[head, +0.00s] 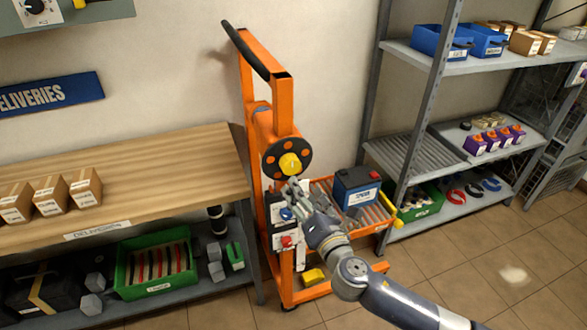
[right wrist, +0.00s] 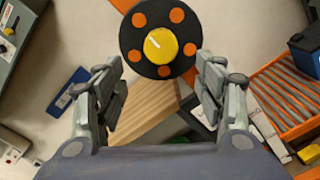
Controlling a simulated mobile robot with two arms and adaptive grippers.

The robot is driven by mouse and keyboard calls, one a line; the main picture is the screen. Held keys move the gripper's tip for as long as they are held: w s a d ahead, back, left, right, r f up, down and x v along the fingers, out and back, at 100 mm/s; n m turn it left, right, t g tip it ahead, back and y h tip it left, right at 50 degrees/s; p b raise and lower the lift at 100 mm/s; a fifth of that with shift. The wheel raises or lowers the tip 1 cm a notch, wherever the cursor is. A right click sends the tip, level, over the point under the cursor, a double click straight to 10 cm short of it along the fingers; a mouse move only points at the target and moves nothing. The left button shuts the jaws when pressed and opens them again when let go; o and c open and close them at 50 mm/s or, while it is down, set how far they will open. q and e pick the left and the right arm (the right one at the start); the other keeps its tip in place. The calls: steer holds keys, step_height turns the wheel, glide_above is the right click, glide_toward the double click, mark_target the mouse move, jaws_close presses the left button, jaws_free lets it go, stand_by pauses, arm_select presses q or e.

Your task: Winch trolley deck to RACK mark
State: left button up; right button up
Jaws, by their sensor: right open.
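The orange trolley (head: 279,95) stands against the wall between the bench and the rack. Its winch wheel is a black disc (head: 271,151) with orange dots and a yellow hub (head: 290,164). In the right wrist view the wheel (right wrist: 147,60) and yellow hub (right wrist: 160,45) face me. My right gripper (head: 294,190) is open and empty, just below the wheel; its fingers (right wrist: 162,85) spread apart below the hub. No RACK mark is legible. My left gripper is out of view.
A control panel with a blue knob (head: 286,214) and red knob (head: 287,241) is close to my right gripper. The rack (head: 400,150) stands right of the deck, with a roller shelf. A wooden bench (head: 130,170) stands left. Floor at front right is clear.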

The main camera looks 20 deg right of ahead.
mark_target(292, 169)
steer(key=w, duration=0.3)
steer(key=w+p, duration=0.1)
steer(key=shift+w+d+r, duration=0.15)
steer(key=shift+w+d, duration=0.05)
steer(key=shift+d, duration=0.05)
steer(key=w, duration=0.6)
steer(key=shift+w+a+p, duration=0.25)
steer(key=shift+w+p, duration=0.1)
steer(key=shift+w, duration=0.05)
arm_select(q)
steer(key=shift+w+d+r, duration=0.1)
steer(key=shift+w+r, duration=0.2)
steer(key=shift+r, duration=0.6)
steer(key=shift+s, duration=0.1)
arm_select(e)
steer(key=c, duration=1.1)
